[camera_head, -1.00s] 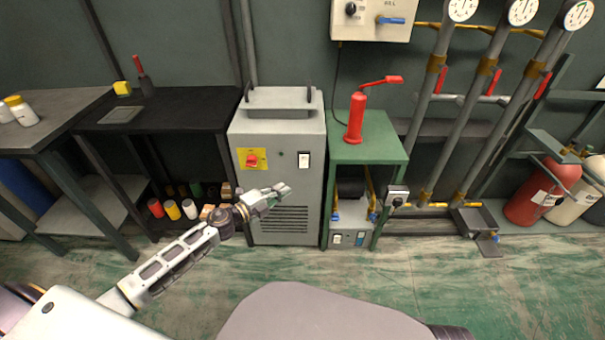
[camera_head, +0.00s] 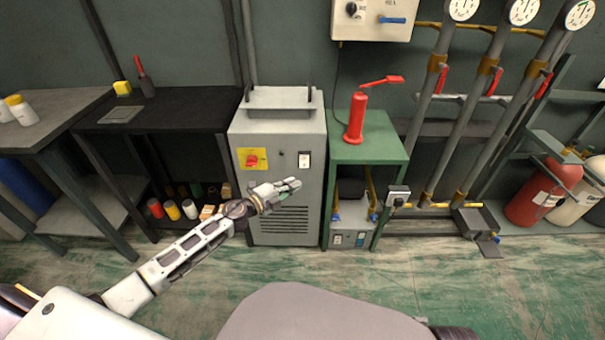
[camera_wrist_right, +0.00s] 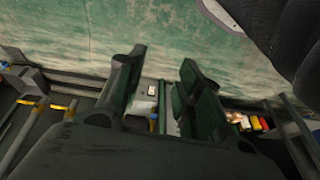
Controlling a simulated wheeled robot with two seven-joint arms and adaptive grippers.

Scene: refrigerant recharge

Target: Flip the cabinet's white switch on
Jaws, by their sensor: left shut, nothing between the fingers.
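The grey cabinet (camera_head: 277,135) stands in the middle of the head view. Its white switch (camera_head: 304,160) sits in a dark frame on the upper right of the front, right of a red knob on a yellow plate (camera_head: 252,159). My left gripper (camera_head: 296,184) is shut and empty, in front of the cabinet and a little below the switch in the picture. I cannot tell whether it touches the cabinet front. My right gripper (camera_wrist_right: 155,85) shows in the right wrist view with its fingers apart and nothing between them. It is not in the head view.
A green stand (camera_head: 373,151) with a red hand pump (camera_head: 357,118) is right of the cabinet. A black table (camera_head: 160,107) stands to the left, with several bottles below. Pipes with gauges and red cylinders are at the right. The floor in front is clear.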

